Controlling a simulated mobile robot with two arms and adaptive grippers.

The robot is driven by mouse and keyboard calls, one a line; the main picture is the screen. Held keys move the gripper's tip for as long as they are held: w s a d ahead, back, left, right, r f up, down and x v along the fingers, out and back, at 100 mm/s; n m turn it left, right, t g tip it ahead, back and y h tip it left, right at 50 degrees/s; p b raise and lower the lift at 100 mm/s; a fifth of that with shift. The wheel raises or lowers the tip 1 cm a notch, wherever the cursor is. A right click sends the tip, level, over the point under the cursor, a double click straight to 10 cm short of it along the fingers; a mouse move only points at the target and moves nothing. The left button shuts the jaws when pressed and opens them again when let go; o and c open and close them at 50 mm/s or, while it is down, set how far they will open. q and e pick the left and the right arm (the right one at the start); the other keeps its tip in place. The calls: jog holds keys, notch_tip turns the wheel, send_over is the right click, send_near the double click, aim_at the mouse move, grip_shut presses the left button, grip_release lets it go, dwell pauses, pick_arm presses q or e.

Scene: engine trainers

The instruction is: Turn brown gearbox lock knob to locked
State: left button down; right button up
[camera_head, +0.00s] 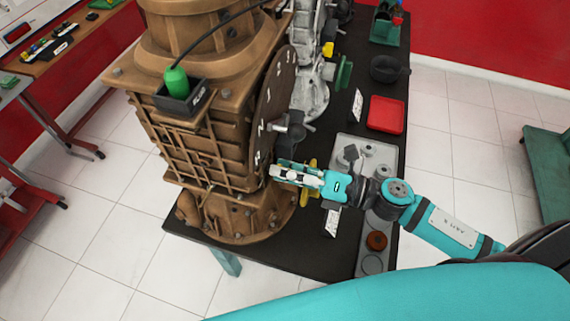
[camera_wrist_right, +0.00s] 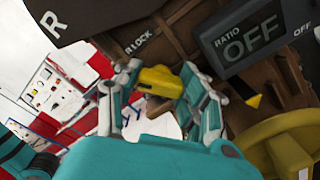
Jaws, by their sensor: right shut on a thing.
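The brown gearbox (camera_head: 205,150) stands on a dark table. In the right wrist view, a yellow lock knob (camera_wrist_right: 160,80) sits on its brown face, below a partly hidden label reading "R LOCK" (camera_wrist_right: 138,44). My right gripper (camera_head: 278,172) is at the gearbox's lower right side. In the right wrist view, its fingers (camera_wrist_right: 158,88) are on either side of the yellow knob, shut on it. The knob's base and any locked mark are hidden. In the head view the gripper covers the knob. My left gripper is not in view.
A yellow handwheel (camera_wrist_right: 285,145) is close to the right gripper. A dark box reading "RATIO OFF" (camera_wrist_right: 248,38) is above it. A round numbered plate (camera_head: 275,105) and a grey handle (camera_head: 292,132) are above the gripper. A grey tray (camera_head: 370,150) and red tray (camera_head: 386,115) lie to the right.

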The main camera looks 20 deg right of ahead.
jog(key=m+p, duration=0.2)
jog(key=m, duration=0.2)
jog(key=shift+r, duration=0.15)
jog(key=shift+m+p, duration=0.8)
jog(key=shift+m, duration=0.8)
jog(key=o, duration=0.9)
jog(key=v, duration=1.2)
